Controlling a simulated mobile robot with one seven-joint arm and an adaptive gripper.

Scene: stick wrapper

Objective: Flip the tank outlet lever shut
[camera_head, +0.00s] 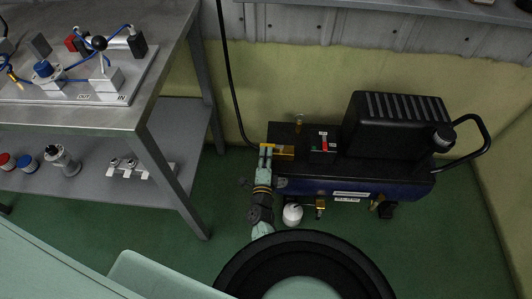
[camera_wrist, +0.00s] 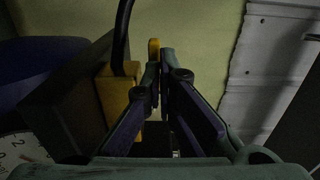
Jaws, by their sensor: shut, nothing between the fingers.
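The tank outlet lever (camera_head: 268,146) is a small yellow handle at the left end of the compressor. In the wrist view the yellow lever (camera_wrist: 154,48) shows upright just beyond my fingertips. My gripper (camera_head: 266,160) comes up from below, close against the lever in the head view. In the wrist view my gripper (camera_wrist: 160,80) is shut, with its fingertips together and nothing held. A yellow-brass valve body (camera_wrist: 118,95) stands left of the fingers. I cannot tell whether a fingertip touches the lever. The fingers partly hide the lever's lower part.
The compressor (camera_head: 355,188) has a blue tank and a black motor cover. A black hose (camera_head: 229,75) runs down to the valve; it also shows in the wrist view (camera_wrist: 122,35). A gauge (camera_wrist: 20,150) is at lower left. A metal bench (camera_head: 150,118) stands left.

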